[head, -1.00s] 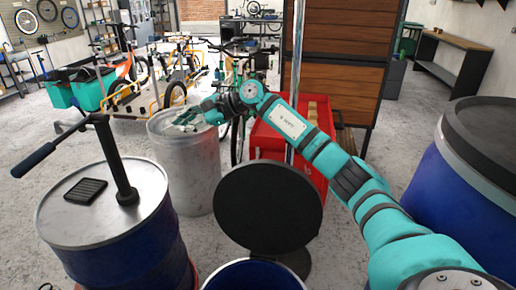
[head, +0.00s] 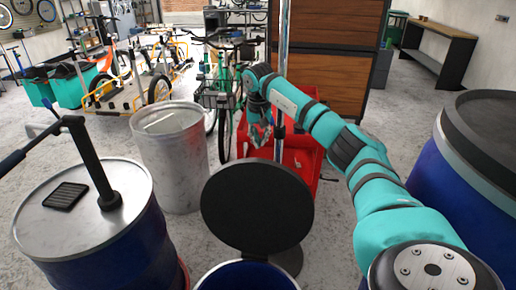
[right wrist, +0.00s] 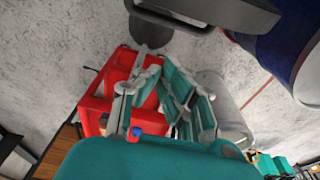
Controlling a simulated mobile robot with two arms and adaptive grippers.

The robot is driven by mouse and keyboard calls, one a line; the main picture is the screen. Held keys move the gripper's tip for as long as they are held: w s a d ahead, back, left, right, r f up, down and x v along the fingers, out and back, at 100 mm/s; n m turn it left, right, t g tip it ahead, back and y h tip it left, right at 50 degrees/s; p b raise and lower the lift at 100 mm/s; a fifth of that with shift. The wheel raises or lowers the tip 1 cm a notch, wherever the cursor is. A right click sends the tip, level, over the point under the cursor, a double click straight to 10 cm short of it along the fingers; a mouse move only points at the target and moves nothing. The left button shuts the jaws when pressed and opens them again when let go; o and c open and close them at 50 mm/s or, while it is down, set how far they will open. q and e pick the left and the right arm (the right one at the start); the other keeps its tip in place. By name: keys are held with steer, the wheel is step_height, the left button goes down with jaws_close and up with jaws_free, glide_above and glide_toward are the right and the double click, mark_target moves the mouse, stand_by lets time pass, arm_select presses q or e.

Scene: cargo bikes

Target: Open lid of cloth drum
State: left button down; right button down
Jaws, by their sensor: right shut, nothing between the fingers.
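A blue drum (head: 245,275) stands at the bottom centre of the head view, only its top showing. Its round black lid (head: 257,207) stands raised and steeply tilted behind the opening. I take this to be the cloth drum, but no cloth shows. My right gripper (head: 260,136) is beyond the lid in the head view, in front of the red cart, and looks apart from the lid. Its fingers (right wrist: 165,100) are shut and empty in the right wrist view. My left gripper is not in view.
A bare metal drum (head: 172,155) stands left of the gripper. A red cart (head: 300,160) is behind it. A blue drum with a pump (head: 85,215) stands at left, and a large black-topped blue drum (head: 480,180) at right. Bikes are at the back.

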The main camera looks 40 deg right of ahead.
steer(key=shift+s+a+f+p, duration=0.45)
steer(key=shift+s+a, duration=0.1)
steer(key=shift+a, duration=0.15)
steer(key=shift+s+a+f+p, duration=0.4)
steer(key=shift+s+a, duration=0.15)
steer(key=shift+a, duration=0.2)
